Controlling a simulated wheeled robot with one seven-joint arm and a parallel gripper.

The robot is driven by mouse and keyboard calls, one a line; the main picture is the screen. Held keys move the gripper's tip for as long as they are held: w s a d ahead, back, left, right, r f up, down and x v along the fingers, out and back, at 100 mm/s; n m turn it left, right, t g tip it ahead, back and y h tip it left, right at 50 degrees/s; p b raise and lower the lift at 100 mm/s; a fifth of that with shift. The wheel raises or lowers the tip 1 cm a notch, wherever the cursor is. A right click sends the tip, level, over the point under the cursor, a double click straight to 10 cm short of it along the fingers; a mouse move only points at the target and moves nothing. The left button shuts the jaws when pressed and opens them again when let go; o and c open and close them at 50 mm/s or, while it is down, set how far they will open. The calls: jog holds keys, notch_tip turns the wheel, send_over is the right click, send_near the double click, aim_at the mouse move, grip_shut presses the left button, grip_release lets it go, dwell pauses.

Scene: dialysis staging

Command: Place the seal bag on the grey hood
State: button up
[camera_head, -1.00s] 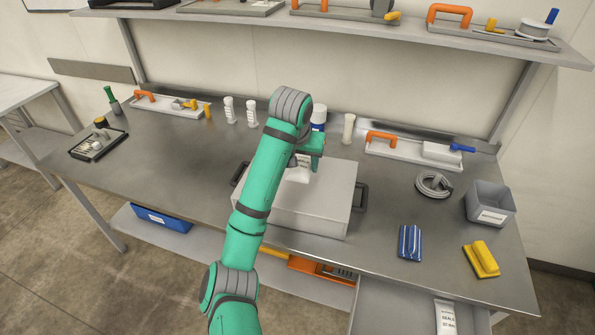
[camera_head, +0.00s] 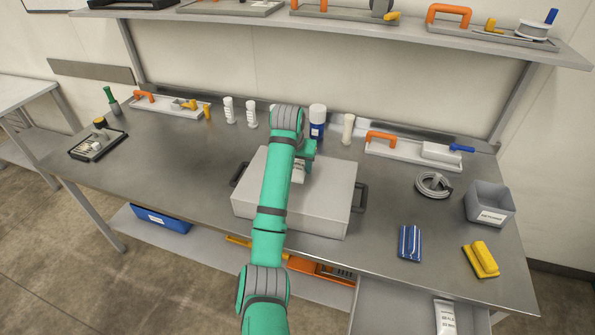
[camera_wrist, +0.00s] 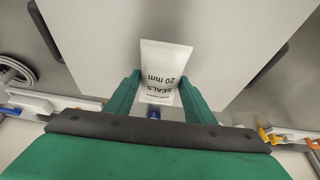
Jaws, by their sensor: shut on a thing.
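The seal bag (camera_wrist: 165,62) is a white packet printed "SEALS 20 mm". In the wrist view my gripper (camera_wrist: 158,96) has its two green fingers on either side of the bag, shut on it. In the head view the bag (camera_head: 299,174) shows in small part beside my arm. The grey hood (camera_head: 325,197) is a pale box with a dark handle on each side, on the metal table. My gripper (camera_head: 304,157) is over the rear part of the hood. The hood's flat top (camera_wrist: 95,25) also shows in the wrist view beyond the bag. I cannot tell whether the bag touches it.
Another white labelled packet (camera_head: 445,317) lies in the open drawer below. White bottles and a blue-labelled bottle (camera_head: 317,124) stand behind the hood. A grey bin (camera_head: 490,204), cable coil (camera_head: 434,185), blue item (camera_head: 410,242) and yellow item (camera_head: 481,260) are at right. The table's left middle is clear.

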jog(key=shift+f, duration=1.15)
jog(key=shift+f, duration=0.1)
jog(key=o, duration=1.1)
jog(key=shift+c, duration=0.2)
